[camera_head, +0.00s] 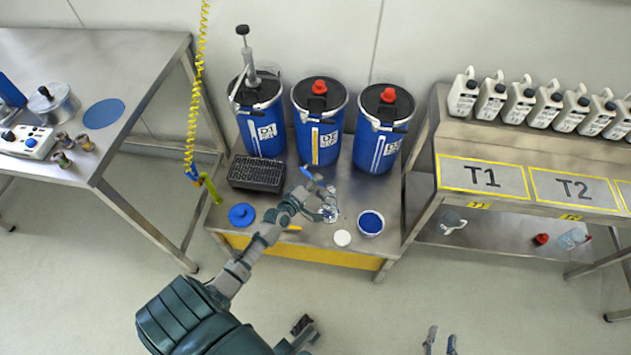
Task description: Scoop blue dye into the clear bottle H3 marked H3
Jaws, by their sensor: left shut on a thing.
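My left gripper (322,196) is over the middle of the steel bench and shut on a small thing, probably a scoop. A blue part (306,172) shows beside the fingers; the rest is mostly hidden. A clear bottle (330,214) stands right under the gripper, partly covered by it; its H3 mark cannot be read. A round white-rimmed tub of blue dye (371,223) is just to the right of the bottle. My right gripper (440,341) is at the bottom edge, its two fingertips apart and empty, away from the bench.
Three blue drums (319,140) stand at the back of the bench (230,190). A black grate (257,173), a blue lid (242,214) and a white disc (342,238) lie on it. White canisters (520,103) line the right shelf. A yellow coiled hose (197,90) hangs left.

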